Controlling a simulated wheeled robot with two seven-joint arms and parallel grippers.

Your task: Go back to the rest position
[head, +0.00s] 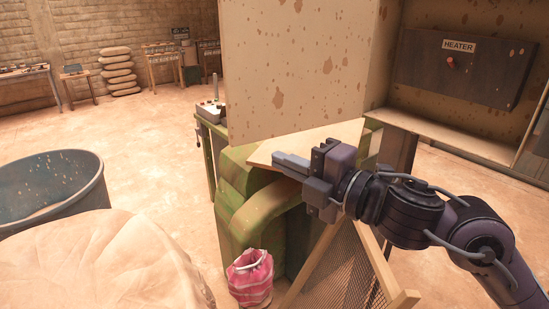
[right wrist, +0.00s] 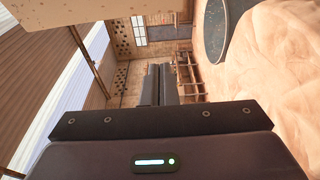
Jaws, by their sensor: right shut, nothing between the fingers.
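My right gripper (head: 276,160) is in the middle of the head view, on the arm that comes in from the lower right. Its fingers are shut with nothing between them and point left. It is in front of a green machine (head: 255,190) and below a large rust-spotted panel (head: 295,75). In the right wrist view the two dark fingers (right wrist: 158,85) lie side by side against the room behind. My left gripper is not in view.
A heater box (head: 460,65) sits inside an open cabinet at the right. A mesh-covered wooden frame (head: 345,270) leans below my right arm. A pink striped bag (head: 250,278) stands on the floor. A large bin (head: 50,190) and a pale sack (head: 100,265) are at the left.

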